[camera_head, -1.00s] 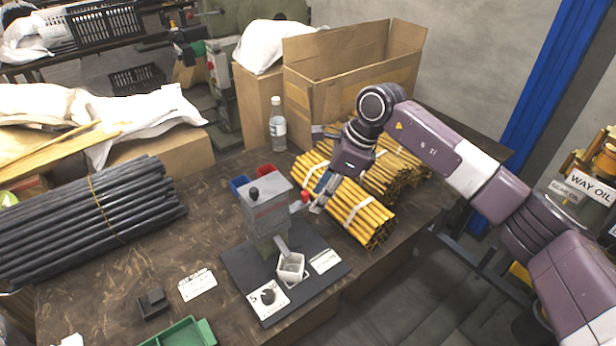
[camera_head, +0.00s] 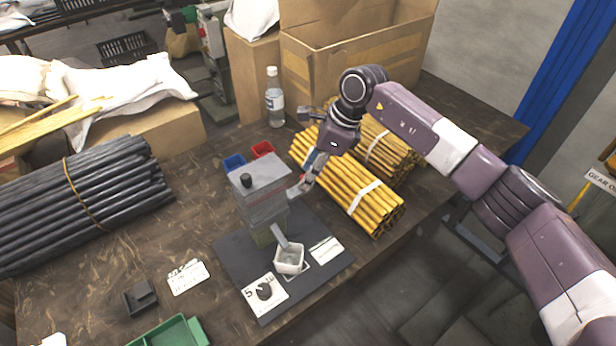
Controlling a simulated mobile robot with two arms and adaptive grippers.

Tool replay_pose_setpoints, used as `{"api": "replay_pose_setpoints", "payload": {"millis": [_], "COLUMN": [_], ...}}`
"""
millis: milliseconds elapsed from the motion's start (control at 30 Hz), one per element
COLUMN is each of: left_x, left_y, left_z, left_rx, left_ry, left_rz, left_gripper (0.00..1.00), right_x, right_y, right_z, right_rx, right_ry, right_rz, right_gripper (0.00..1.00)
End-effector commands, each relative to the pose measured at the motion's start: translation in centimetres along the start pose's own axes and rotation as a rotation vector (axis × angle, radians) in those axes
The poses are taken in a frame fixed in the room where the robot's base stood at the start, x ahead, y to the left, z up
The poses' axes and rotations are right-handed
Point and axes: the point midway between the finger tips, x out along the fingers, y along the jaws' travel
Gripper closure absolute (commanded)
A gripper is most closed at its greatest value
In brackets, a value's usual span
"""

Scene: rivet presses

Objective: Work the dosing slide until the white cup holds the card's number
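The grey dosing device (camera_head: 262,205) stands on a dark base plate (camera_head: 232,262), with a black knob on top. A chute slopes down at its front to the white cup (camera_head: 289,262), whose contents I cannot make out. My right gripper (camera_head: 299,189) is at the device's right side, where the red slide knob was visible earlier. The knob is now largely hidden by the fingers, and I cannot tell whether they grip it. A white printed card (camera_head: 188,278) lies left of the plate; its text is too small to read. My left gripper is not in view.
A white plate with a black dial (camera_head: 264,291) and a blank-looking label (camera_head: 326,250) are on the base. A green tray (camera_head: 175,333), black block (camera_head: 140,298) and bottle (camera_head: 275,98) stand around.

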Motion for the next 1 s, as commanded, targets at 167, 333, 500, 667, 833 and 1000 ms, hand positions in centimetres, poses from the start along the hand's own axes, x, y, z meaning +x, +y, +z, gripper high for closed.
{"api": "replay_pose_setpoints", "payload": {"millis": [167,333,500,667,833,1000], "left_x": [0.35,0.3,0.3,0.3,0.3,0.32], "left_y": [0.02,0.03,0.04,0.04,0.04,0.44], "left_z": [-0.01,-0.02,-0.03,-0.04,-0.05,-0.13], "left_rx": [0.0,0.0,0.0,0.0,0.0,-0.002], "left_ry": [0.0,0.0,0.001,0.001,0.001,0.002], "left_rz": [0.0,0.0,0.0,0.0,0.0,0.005], "left_gripper": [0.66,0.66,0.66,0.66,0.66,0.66], "right_x": [0.7,0.65,0.64,0.63,0.61,0.42], "right_y": [-0.03,-0.03,-0.03,-0.04,-0.05,0.16], "right_z": [0.04,0.05,0.04,0.04,0.04,-0.41], "right_rx": [0.0,0.0,-0.001,-0.001,-0.001,-0.001], "right_ry": [-0.002,-0.001,-0.001,-0.001,-0.001,-0.001], "right_rz": [-0.001,-0.001,-0.001,-0.001,-0.002,-0.002], "right_gripper": [0.66,0.69,0.88,1.0,1.0,1.0]}}
